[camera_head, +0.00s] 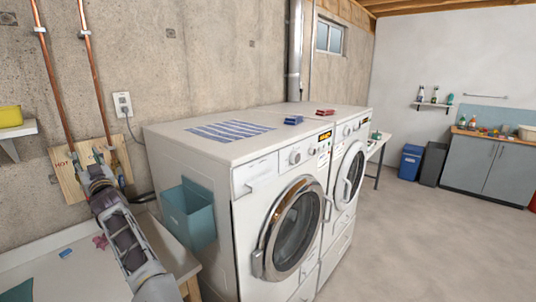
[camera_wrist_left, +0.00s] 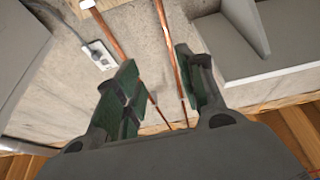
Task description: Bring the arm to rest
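My left arm rises from the bottom left of the head view. Its gripper (camera_head: 108,158) is in front of the wooden board (camera_head: 70,180) on the concrete wall, where the copper pipes end. In the left wrist view the two dark green-padded fingers (camera_wrist_left: 157,58) stand apart with nothing between them. The copper pipes show in the gap, behind the fingers; I cannot tell how far off they are. My right gripper is in neither view.
A washer (camera_head: 245,215) and dryer (camera_head: 345,180) stand right of the arm, with a teal bin (camera_head: 188,215) on the near side. A pale table (camera_head: 85,262) lies below the arm. A wall outlet (camera_head: 123,105) is above the gripper. Open floor (camera_head: 430,240) is at right.

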